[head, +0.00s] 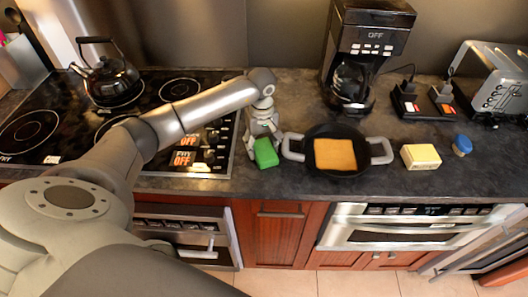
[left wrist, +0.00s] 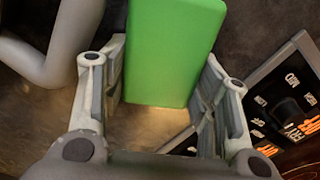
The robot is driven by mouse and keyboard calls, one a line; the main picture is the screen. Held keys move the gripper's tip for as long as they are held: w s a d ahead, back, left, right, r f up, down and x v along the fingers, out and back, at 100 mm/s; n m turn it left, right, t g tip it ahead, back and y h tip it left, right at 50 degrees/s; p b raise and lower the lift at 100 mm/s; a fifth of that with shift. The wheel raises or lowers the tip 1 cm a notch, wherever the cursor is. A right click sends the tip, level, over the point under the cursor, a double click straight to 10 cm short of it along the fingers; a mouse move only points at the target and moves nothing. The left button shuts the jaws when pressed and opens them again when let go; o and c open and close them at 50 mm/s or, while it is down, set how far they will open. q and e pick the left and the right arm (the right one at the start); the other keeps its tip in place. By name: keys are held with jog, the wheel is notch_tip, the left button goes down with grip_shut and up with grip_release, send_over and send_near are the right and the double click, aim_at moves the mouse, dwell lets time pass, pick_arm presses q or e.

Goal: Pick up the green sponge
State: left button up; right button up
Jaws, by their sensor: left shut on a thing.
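The green sponge (head: 265,153) is at the front of the dark counter, between the cooktop and the black pan. My left gripper (head: 264,136) reaches down to it from above and is shut on it. In the left wrist view the green sponge (left wrist: 172,45) is a bright green block between the two fingers of my left gripper (left wrist: 163,80). I cannot tell whether the sponge touches the counter or is just above it. My right gripper is not in view.
A black pan (head: 318,134) with grey handles and an orange-tan slab (head: 341,154) stands right of the sponge. The cooktop (head: 60,130) with a kettle (head: 108,82) is left. A yellow block (head: 421,157), blue object (head: 462,144), coffee maker (head: 372,35) and toaster (head: 495,85) are further right.

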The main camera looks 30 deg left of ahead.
pick_arm(q)
jog(key=shift+r, duration=0.1)
jog(key=shift+w+r+b, duration=0.1)
jog(key=shift+r+b, duration=0.3)
jog(key=shift+b, duration=0.1)
jog(key=shift+r+b, duration=0.8)
jog(key=shift+r, duration=0.15)
jog(key=s+d+r+b, duration=0.1)
jog(key=s+r+b, duration=0.3)
jog(key=s+r, duration=0.6)
jog(key=shift+s+d+b, duration=0.15)
jog(key=shift+s+b, duration=0.25)
jog(key=shift+s, duration=1.7)
jog(key=shift+r, duration=0.1)
